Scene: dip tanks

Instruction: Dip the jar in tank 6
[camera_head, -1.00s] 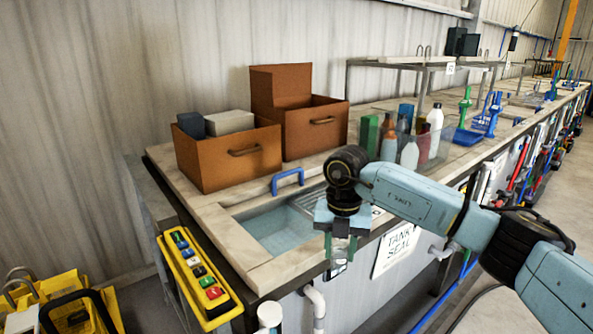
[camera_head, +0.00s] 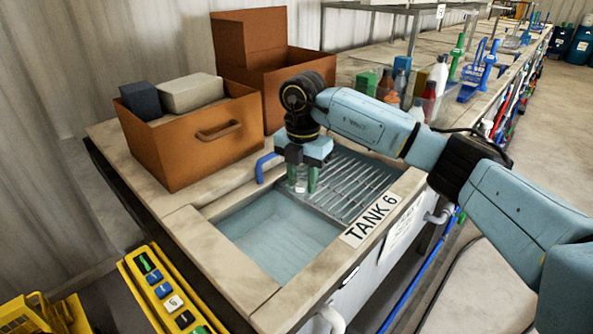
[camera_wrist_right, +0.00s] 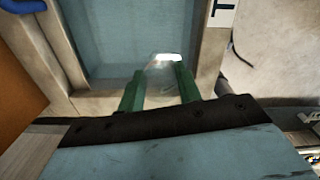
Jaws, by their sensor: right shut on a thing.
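My right gripper (camera_head: 301,186) points down with its green fingers shut on a small clear jar (camera_head: 301,180). It is above the tank area, near where the basin meets the ribbed drainboard. The jar's height over the water is hard to judge. In the right wrist view the jar shows as a bright glassy rim (camera_wrist_right: 165,59) between the green fingertips (camera_wrist_right: 160,84). Tank 6 (camera_head: 280,240) is a sunken basin of pale blue liquid, with a white "TANK 6" label (camera_head: 370,221) on its right rim. My left gripper is out of view.
A ribbed drainboard (camera_head: 350,185) adjoins the basin. A blue handle (camera_head: 264,167) stands beside it. Brown boxes (camera_head: 190,150) stand behind on the counter. Several bottles (camera_head: 438,75) stand farther right. A yellow button panel (camera_head: 165,295) is at the front left.

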